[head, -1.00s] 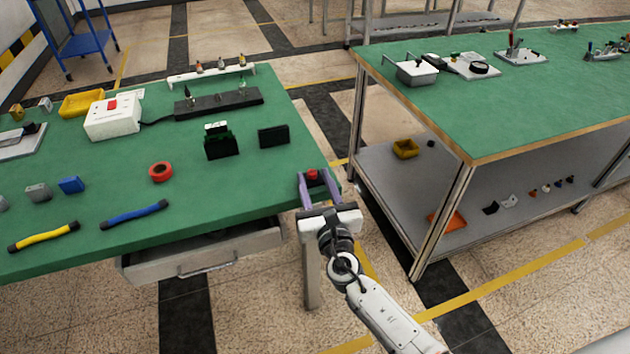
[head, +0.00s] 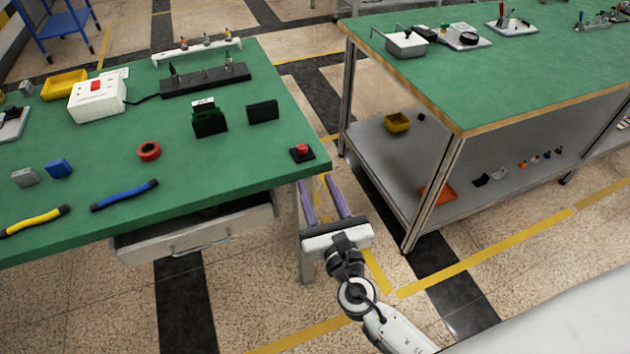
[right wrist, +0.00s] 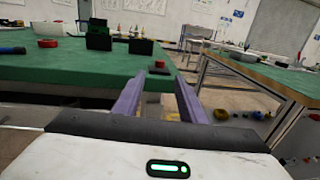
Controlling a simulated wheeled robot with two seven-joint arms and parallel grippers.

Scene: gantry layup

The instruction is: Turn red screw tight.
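The red screw (head: 302,148) sits upright in a small black base near the right corner of the green table (head: 240,165). In the right wrist view the red screw (right wrist: 159,64) shows small, beyond and between the fingers. My right gripper (head: 324,184) is open and empty, with its purple fingers apart. It hangs just off the table's front right corner, apart from the screw and nearer to me. My left gripper is not in view.
A red tape ring (head: 149,151), blue-handled tool (head: 125,195), yellow-handled tool (head: 35,221) and black blocks (head: 209,120) lie on the table. A half-open drawer (head: 195,235) hangs below. A second green-topped bench (head: 490,80) stands at right, across a floor gap.

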